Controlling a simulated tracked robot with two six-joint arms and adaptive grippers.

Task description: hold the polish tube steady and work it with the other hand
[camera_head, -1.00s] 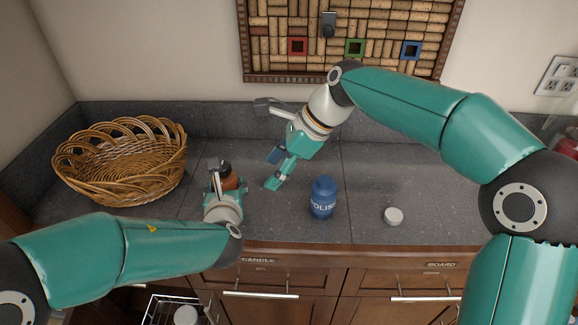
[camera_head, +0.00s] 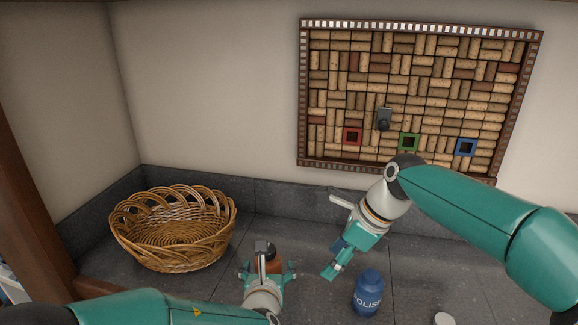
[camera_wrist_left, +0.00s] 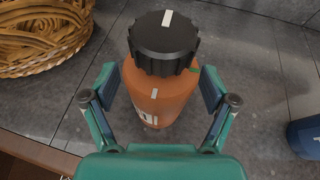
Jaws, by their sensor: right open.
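The blue polish bottle (camera_head: 368,293), its label partly readable, stands upright on the dark counter; its edge shows at the right of the left wrist view (camera_wrist_left: 306,136). My left gripper (camera_head: 267,271) is open around an orange-brown bottle (camera_wrist_left: 159,92) with a black ribbed cap (camera_wrist_left: 163,45). In the left wrist view its two fingers stand on either side of that bottle, seemingly with small gaps. My right gripper (camera_head: 335,258) is open and empty above the counter, up and to the left of the polish bottle in the head view, apart from it.
A wicker basket (camera_head: 174,230) stands at the left against the backsplash. A white round lid-like object (camera_head: 445,319) lies right of the polish bottle. A cork board (camera_head: 435,60) with small coloured frames hangs on the wall. Counter is clear between basket and orange-brown bottle.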

